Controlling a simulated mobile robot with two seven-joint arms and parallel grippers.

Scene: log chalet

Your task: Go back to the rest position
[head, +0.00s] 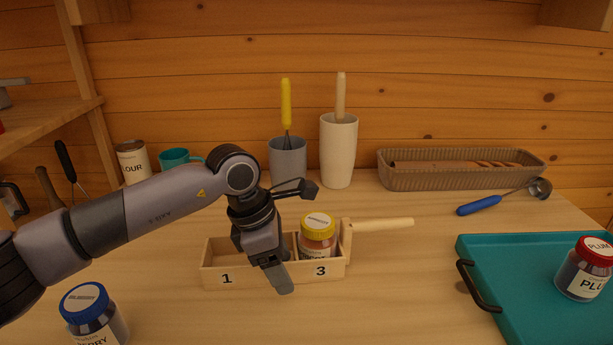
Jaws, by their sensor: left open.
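My left gripper (277,272) points down in front of a wooden box (223,279) with numbered compartments. The numbers 1 and 3 show on its front; the middle part is hidden behind my gripper. My left gripper is open, with no object seen in it. A jar with a yellow lid (318,232) stands in compartment 3, just right of the gripper. Compartment 1 looks empty. My right gripper is out of view.
A blue-lidded jar (88,312) stands front left. A teal tray (533,262) with a red-lidded jar (587,270) is at the right. Behind stand a grey cup (288,160), a white vase (338,150) and a long basket (460,178). A blue-handled ladle (481,205) lies right.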

